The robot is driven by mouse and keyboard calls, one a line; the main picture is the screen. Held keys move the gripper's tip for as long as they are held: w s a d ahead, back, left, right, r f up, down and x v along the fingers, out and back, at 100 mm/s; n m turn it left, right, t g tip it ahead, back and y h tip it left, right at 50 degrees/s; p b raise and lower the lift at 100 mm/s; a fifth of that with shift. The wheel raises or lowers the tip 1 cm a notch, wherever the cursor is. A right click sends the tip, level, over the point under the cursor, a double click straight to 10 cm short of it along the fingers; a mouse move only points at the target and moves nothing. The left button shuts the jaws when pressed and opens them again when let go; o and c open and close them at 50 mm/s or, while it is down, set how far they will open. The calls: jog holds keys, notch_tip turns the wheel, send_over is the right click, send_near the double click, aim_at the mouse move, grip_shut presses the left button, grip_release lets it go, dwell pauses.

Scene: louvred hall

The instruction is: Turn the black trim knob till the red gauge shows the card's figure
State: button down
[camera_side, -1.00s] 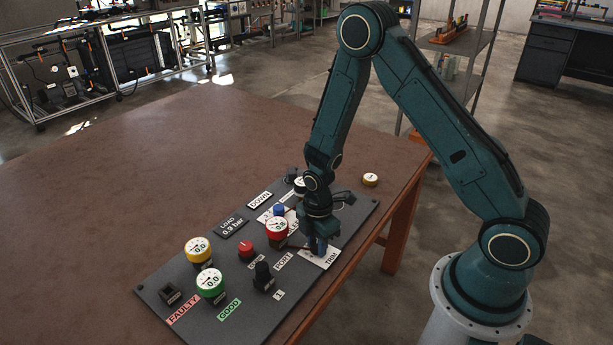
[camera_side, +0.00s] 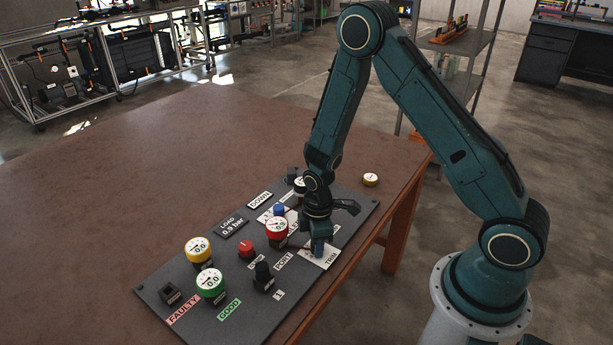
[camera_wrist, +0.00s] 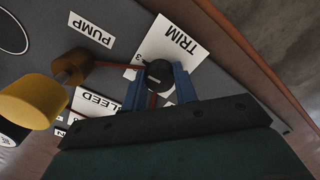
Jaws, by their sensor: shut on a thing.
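The black trim knob (camera_wrist: 158,75) stands by the TRIM label (camera_wrist: 178,40) in the wrist view, with a pale mark across its top. The blue fingers of my gripper (camera_wrist: 159,85) are on either side of it, shut on it. In the side view my gripper (camera_side: 318,246) is low over the panel and hides the knob. The red gauge (camera_side: 277,227) stands just left of my gripper; its small figure looks like 0.9. The dark card (camera_side: 231,227) reads LOAD 0.9 bar.
The grey panel (camera_side: 153,291) lies on the brown table (camera_side: 90,215). A yellow gauge (camera_side: 198,249), a green gauge (camera_side: 210,284), a red knob (camera_side: 247,248) and a black selector (camera_side: 263,275) stand left of my gripper. A small round gauge (camera_side: 370,180) lies near the table's right edge.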

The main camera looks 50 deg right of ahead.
jog(key=c, duration=1)
grip_release()
jog(key=shift+r, duration=0.15)
jog(key=shift+r, duration=3.4)
jog(key=shift+r, duration=0.15)
notch_tip(320, 180, up, 14)
jog(key=shift+f, duration=0.25)
